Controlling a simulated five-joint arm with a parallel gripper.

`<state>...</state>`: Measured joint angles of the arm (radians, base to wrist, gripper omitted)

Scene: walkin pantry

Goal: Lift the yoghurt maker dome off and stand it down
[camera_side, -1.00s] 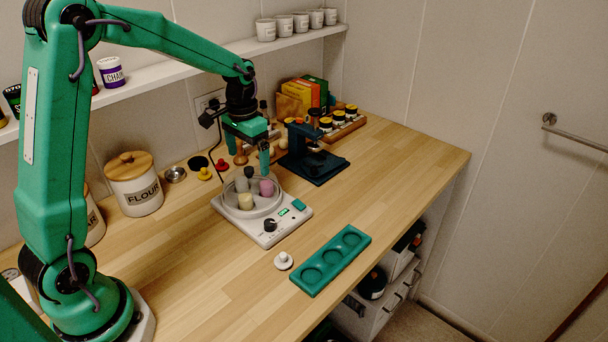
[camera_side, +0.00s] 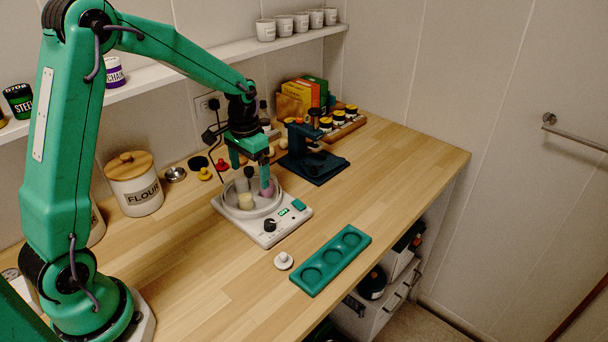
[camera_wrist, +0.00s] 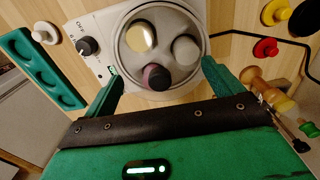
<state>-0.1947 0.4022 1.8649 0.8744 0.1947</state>
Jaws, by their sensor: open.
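The yoghurt maker (camera_side: 262,228) is a white base with a dial and a small green display, also in the wrist view (camera_wrist: 107,50). Its clear dome (camera_wrist: 125,55) appears to sit over a cream, a grey and a pink jar; its outline is faint. A dark grey knob (camera_side: 248,172) stands above the jars. In the wrist view the knob (camera_wrist: 159,80) overlaps the pink jar. My gripper (camera_side: 251,176) is open and points down, one finger on each side of the knob. The wrist view shows a gap between the fingers (camera_wrist: 161,88) and the knob.
A green tray with three round recesses (camera_side: 331,260) lies at front right, beside a small white knobbed disc (camera_side: 283,261). A dark blue stand (camera_side: 313,160) is behind right. Red and yellow knobs (camera_side: 204,174) and a flour canister (camera_side: 134,184) are left.

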